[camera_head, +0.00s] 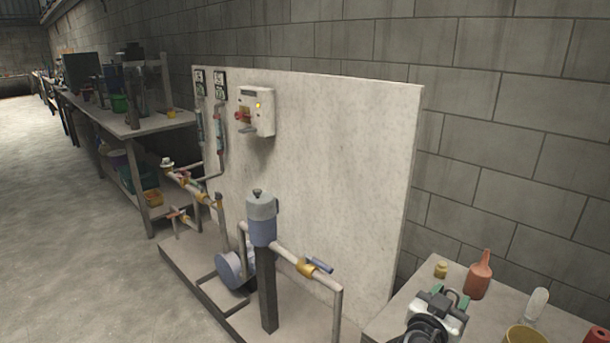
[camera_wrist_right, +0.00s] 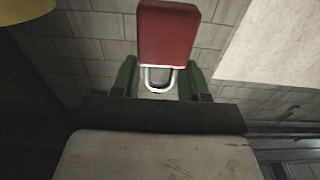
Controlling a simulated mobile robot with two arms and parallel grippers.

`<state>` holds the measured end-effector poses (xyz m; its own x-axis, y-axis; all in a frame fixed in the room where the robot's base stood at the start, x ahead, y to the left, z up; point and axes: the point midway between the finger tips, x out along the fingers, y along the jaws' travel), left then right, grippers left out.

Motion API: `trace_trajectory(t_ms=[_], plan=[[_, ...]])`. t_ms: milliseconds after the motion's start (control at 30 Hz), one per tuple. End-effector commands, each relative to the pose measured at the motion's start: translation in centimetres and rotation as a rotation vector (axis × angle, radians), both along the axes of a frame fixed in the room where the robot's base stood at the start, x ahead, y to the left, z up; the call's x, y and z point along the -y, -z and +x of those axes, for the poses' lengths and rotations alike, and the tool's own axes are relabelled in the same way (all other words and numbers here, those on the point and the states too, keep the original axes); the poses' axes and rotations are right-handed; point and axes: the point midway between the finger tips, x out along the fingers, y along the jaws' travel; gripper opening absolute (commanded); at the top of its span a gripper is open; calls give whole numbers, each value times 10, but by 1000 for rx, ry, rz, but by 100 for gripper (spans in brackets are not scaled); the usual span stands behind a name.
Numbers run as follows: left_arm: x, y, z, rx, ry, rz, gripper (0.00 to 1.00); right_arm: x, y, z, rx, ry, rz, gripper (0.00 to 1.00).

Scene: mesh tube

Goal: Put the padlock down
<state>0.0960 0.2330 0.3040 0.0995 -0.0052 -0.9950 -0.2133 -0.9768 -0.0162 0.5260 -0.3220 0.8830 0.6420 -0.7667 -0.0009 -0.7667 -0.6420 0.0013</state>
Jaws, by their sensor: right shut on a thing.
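The padlock (camera_wrist_right: 168,36) has a red body and a silver shackle, and shows large at the top middle of the right wrist view. My right gripper (camera_wrist_right: 160,78), with green fingers, is shut on it, with the shackle between the fingers. In the head view my right gripper (camera_head: 450,297) is at the lower right, above or beside the pale table (camera_head: 388,319); its exact height is unclear. I cannot make out the padlock in the head view. My left gripper is not in view.
The table holds a small yellow jar (camera_head: 441,269), an orange bottle (camera_head: 479,276), a pale bottle (camera_head: 536,303), a yellow container (camera_head: 524,335) and a red cylinder (camera_head: 597,336). A pale panel (camera_head: 340,160) with a switch box (camera_head: 256,111) and pipework (camera_head: 290,258) stands left of it.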

Motion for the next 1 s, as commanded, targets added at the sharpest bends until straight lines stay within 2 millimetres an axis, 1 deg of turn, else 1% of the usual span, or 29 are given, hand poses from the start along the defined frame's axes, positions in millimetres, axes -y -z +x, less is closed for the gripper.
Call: trace_trajectory(t_ms=[33,167,300,400,500,600,700,800,933,1000], plan=[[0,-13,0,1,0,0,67,-5,-6,-8,-4,-46,-2,19],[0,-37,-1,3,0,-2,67,-27,-13,-32,-8,-228,-2,19],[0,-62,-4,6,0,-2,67,-62,-22,-67,-7,-462,-3,19],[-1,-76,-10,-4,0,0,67,-87,-30,-94,-7,-613,0,19],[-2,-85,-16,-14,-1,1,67,-108,-38,-117,-4,-733,3,19],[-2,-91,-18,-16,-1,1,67,-122,-44,-133,-1,-815,3,19],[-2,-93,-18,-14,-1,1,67,-130,-47,-143,2,-860,2,19],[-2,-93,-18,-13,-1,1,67,-133,-47,-146,1,-876,1,19],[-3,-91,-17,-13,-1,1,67,-132,-45,-144,3,-869,0,19],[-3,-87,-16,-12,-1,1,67,-127,-41,-137,5,-843,-1,19]])
